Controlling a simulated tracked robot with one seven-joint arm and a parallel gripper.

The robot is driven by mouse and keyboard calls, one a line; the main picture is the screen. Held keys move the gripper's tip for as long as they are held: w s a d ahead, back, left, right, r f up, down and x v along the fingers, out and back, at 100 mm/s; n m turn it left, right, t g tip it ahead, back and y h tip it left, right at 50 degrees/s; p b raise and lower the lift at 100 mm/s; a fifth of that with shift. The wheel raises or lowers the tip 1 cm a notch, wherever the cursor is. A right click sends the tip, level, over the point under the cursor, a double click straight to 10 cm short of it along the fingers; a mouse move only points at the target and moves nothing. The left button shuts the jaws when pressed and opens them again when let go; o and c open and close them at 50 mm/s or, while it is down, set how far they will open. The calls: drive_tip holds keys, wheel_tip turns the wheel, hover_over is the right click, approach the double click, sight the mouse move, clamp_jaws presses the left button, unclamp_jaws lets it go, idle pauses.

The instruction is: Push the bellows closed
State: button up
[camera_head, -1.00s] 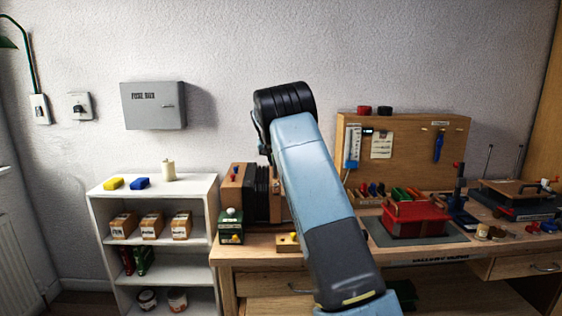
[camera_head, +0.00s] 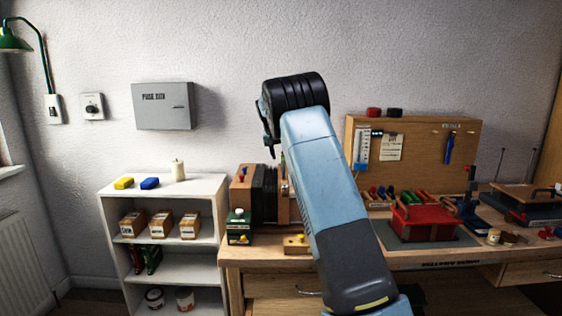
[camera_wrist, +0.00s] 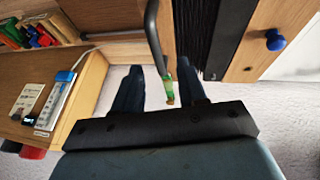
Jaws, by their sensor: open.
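The bellows (camera_head: 264,194) stand at the left end of the workbench, with black pleats and a wooden end board (camera_head: 241,190) on the left. Their right side is partly hidden by my arm. In the wrist view the dark pleats (camera_wrist: 194,35) show at the top, beside a wooden board (camera_wrist: 285,20) with a blue knob. My gripper (camera_wrist: 161,90) is open. A bent dark rod with a green end (camera_wrist: 169,87) appears between its fingers; I cannot tell whether they touch it. In the head view the gripper is mostly hidden behind my arm.
A small wooden block (camera_head: 296,244) sits on the bench (camera_head: 270,258). A tool board (camera_head: 428,150) and a red device (camera_head: 425,220) are to the right. A white shelf (camera_head: 205,190) stands at left.

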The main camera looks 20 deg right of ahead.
drive_tip(key=v, duration=0.8)
drive_tip(key=shift+s+a+r, duration=0.2)
drive_tip(key=shift+r, duration=0.05)
drive_tip(key=s+a+r+y, duration=0.1)
drive_tip(key=s+r, duration=0.2)
drive_tip(key=s, duration=0.7)
drive_tip(key=s+a+r+n+t+y, duration=0.1)
drive_tip(key=s+r, duration=0.1)
drive_tip(key=s, duration=0.8)
drive_tip(key=s+a+r+y, duration=0.1)
drive_tip(key=s+r, duration=0.2)
drive_tip(key=s, duration=0.7)
drive_tip(key=s+a+f, duration=0.2)
drive_tip(key=s+f, duration=0.1)
drive_tip(key=s, duration=0.6)
drive_tip(key=s+a+f+n, duration=0.1)
drive_tip(key=s+f, duration=0.3)
drive_tip(key=s, duration=0.5)
drive_tip(key=s+a+f+n+t, duration=0.1)
drive_tip(key=s+f, duration=0.3)
drive_tip(key=s, duration=0.5)
drive_tip(key=shift+s+a, duration=0.25)
drive_tip(key=shift+a, duration=0.6)
